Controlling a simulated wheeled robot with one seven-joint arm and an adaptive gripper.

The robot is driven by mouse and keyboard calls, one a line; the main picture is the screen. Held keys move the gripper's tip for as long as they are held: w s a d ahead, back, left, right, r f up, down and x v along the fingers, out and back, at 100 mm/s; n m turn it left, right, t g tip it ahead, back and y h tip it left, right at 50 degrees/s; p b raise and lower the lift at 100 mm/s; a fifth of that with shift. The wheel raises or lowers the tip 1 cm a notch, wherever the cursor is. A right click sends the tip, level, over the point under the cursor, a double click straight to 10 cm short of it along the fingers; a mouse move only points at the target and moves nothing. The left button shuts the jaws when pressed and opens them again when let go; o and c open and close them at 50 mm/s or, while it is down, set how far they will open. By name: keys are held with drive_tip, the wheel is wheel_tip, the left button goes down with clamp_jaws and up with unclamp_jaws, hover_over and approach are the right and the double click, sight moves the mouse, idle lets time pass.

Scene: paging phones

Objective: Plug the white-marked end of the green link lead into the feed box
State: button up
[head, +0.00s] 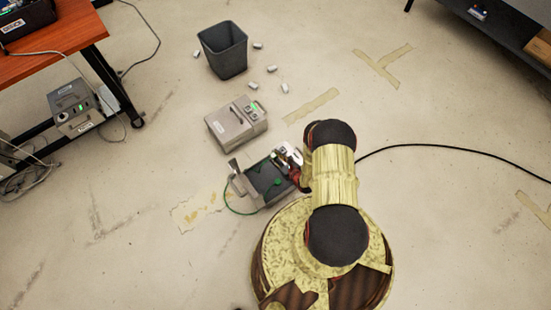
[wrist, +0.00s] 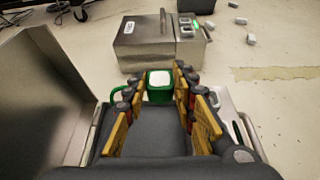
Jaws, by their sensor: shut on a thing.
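My gripper (wrist: 159,90) is shut on the green plug end (wrist: 160,98), which has a white mark on its face. In the head view my gripper (head: 289,158) is over the right rim of a dark open tray, partly hidden by my arm. The green link lead (head: 233,208) loops out at the tray's left side, and a green piece (head: 277,182) lies inside. A grey-beige box (head: 232,126) with a handle and green-lit panel stands on the floor just beyond, apart from the plug; it also shows in the wrist view (wrist: 150,50). Its label is unreadable, so I cannot confirm it is the feed box.
A dark bin (head: 223,52) and several small white pieces (head: 253,86) lie beyond the box. Another grey box (head: 76,106) stands under the wooden table (head: 60,38). A black cable (head: 450,147) crosses the floor at right.

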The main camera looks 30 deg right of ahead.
drive_tip(key=w+d+b, duration=0.3)
drive_tip(key=w+b, duration=0.2)
drive_tip(key=w, duration=0.6)
drive_tip(key=shift+w, duration=0.35)
drive_tip(key=w+d, duration=0.3)
drive_tip(key=w, duration=0.8)
drive_tip(key=shift+w, duration=0.3)
